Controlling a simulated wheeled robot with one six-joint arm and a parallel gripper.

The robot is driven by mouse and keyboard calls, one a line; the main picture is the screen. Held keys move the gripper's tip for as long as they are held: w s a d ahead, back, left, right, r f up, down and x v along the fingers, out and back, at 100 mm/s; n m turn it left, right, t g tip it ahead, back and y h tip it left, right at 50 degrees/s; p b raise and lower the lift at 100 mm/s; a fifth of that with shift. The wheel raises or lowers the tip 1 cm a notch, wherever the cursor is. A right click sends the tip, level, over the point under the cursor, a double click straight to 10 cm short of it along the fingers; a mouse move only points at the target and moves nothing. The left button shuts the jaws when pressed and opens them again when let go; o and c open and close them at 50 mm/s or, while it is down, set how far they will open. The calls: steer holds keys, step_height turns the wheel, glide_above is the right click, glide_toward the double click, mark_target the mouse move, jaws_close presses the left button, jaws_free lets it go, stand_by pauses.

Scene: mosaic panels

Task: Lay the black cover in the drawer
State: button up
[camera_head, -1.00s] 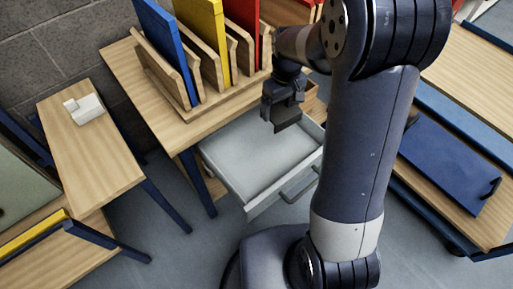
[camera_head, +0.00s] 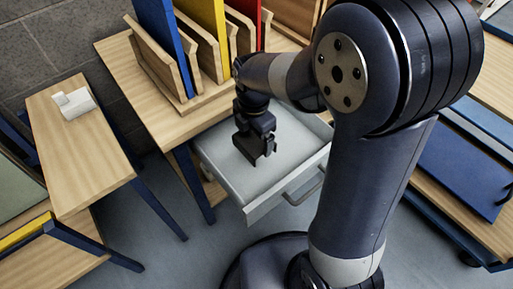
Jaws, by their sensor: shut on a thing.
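The drawer (camera_head: 222,170) is a grey, pulled-out tray under the wooden table, with a handle on its front. Its visible floor looks empty. My gripper (camera_head: 262,158) points down over the drawer's middle. It is shut on the black cover (camera_head: 266,147), a small dark piece at its fingertips. The cover is hard to tell apart from the dark fingers. I cannot tell whether it touches the drawer floor. My arm hides part of the drawer's back right.
Blue, yellow and red panels (camera_head: 201,40) stand in a wooden rack (camera_head: 160,72) behind the drawer. A side table (camera_head: 75,150) with a white object (camera_head: 76,103) is at left. A blue panel (camera_head: 458,170) lies on a cart at right.

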mark_target(254, 139)
step_height(254, 139, down, 9)
steer(key=shift+b, duration=1.2)
steer(key=shift+f, duration=0.2)
steer(key=o, duration=0.8)
steer(key=shift+r, duration=0.1)
step_height(254, 139, up, 12)
steer(key=p, duration=0.3)
steer(key=shift+r, duration=0.15)
